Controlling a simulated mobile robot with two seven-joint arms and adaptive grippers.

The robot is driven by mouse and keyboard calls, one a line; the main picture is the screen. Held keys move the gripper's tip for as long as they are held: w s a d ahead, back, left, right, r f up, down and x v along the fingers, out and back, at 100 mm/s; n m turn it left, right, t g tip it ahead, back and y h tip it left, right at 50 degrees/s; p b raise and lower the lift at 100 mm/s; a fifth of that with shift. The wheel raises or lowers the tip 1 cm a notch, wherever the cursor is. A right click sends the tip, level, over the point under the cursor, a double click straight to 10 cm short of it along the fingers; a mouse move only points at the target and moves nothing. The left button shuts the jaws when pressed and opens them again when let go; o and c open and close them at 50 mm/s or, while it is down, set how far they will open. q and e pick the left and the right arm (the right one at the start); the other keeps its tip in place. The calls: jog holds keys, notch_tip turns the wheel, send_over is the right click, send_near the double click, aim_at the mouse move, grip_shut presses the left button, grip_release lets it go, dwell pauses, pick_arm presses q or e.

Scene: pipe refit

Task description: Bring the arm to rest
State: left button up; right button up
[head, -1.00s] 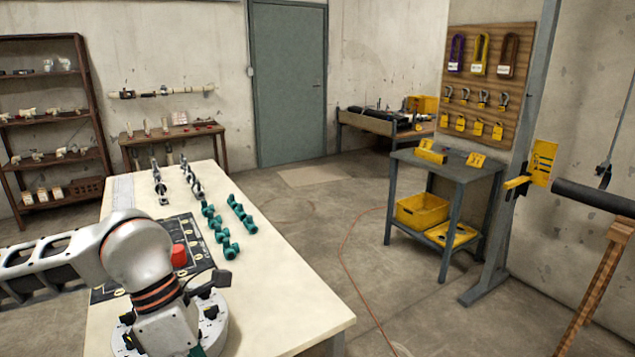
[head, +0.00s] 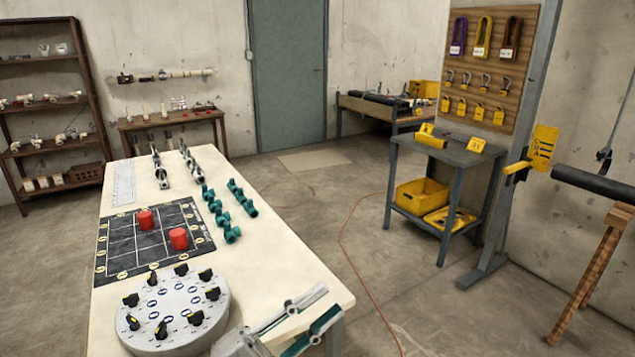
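My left gripper (head: 332,300) is low in the head view, over the near right corner of the white table (head: 285,265). Its two fingers point up and to the right, with a gap between them and nothing held. The rest of the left arm is out of the picture. My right gripper is not in view.
A round grey dial unit with black knobs (head: 172,308) stands on the table left of the gripper. Behind it lies a dark gridded mat (head: 118,262) with two red cylinders (head: 179,239). Teal fittings (head: 231,233) stand beyond. Floor right of the table is mostly clear.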

pick_arm(q)
jog(key=w+a+f+n+t+y, duration=0.1)
jog(key=a+f+n+t+y, duration=0.1)
jog(key=a+f+n+y, duration=0.4)
jog(key=w+a+f+n+t+y, duration=0.1)
jog(key=a+f+n+y, duration=0.1)
jog(key=f+n, duration=0.35)
jog(key=a+f+n+t+y, duration=0.2)
jog(key=a+f+n+y, duration=0.15)
jog(key=f, duration=0.45)
jog(key=s+a+f+n+g+y, duration=0.2)
jog(key=s+f, duration=0.4)
jog(key=f, duration=0.4)
jog(key=s+a+f+n+g+y, duration=0.3)
jog(key=s+a+f, duration=0.3)
jog(key=f, duration=0.3)
jog(key=shift+s+a+f+n+y, duration=0.3)
jog(key=shift+a+f+n+y, duration=0.05)
jog(key=shift+a+n+y, duration=0.15)
jog(key=shift+w+r, duration=0.1)
